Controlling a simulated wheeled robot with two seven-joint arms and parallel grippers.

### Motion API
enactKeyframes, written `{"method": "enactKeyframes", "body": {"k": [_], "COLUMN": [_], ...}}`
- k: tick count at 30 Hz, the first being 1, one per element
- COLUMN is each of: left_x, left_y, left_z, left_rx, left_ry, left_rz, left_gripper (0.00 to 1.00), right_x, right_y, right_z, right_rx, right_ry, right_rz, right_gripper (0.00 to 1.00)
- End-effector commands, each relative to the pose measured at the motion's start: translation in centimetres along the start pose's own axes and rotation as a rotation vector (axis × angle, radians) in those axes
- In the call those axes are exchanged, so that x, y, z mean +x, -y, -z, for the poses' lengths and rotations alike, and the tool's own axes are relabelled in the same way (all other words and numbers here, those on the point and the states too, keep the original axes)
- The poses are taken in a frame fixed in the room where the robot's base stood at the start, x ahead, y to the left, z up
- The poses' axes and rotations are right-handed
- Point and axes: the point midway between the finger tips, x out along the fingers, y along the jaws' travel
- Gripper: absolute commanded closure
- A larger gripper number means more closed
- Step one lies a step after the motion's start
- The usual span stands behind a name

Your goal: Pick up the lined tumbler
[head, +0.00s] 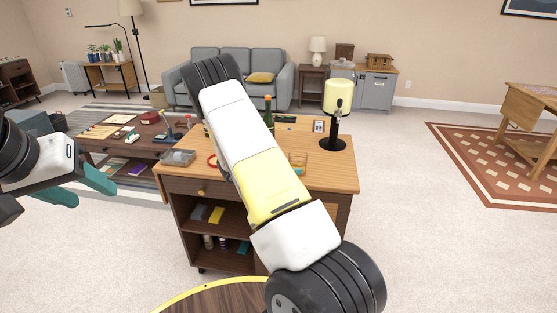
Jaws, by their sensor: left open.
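A small clear glass with a tan tint (298,160) stands on the wooden cart top, just right of my right arm. It may be the lined tumbler, but it is too small to show lines. My left gripper (95,193) is at the far left with its teal fingers apart and empty, well away from the glass. My right arm crosses the middle of the view and hides part of the cart top.
A cluttered low table (90,147) stands behind my left gripper. Carpet right of the cart is clear.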

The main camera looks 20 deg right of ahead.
Motion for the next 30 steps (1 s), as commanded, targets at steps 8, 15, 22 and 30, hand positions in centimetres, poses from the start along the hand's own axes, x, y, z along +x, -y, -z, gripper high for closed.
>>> {"method": "enactKeyframes", "body": {"k": [8,15,22,30], "left_x": [0.0,0.0,0.0,0.0], "left_y": [0.0,0.0,0.0,0.0], "left_z": [0.0,0.0,0.0,0.0], "left_rx": [0.0,0.0,0.0,0.0], "left_ry": [0.0,0.0,0.0,0.0], "left_rz": [0.0,0.0,0.0,0.0], "left_gripper": [0.49,0.49,0.49,0.49], "right_x": [2.8,6.3,6.7,6.7], "right_y": [0.2,0.2,0.1,0.1], "right_z": [0.0,-0.1,-0.1,-0.1], "right_rx": [0.001,0.002,0.002,0.002], "right_ry": [-0.001,-0.001,-0.001,-0.001], "right_rz": [0.004,0.002,0.001,0.001], "right_gripper": [0.11,0.11,0.11,0.58]}}
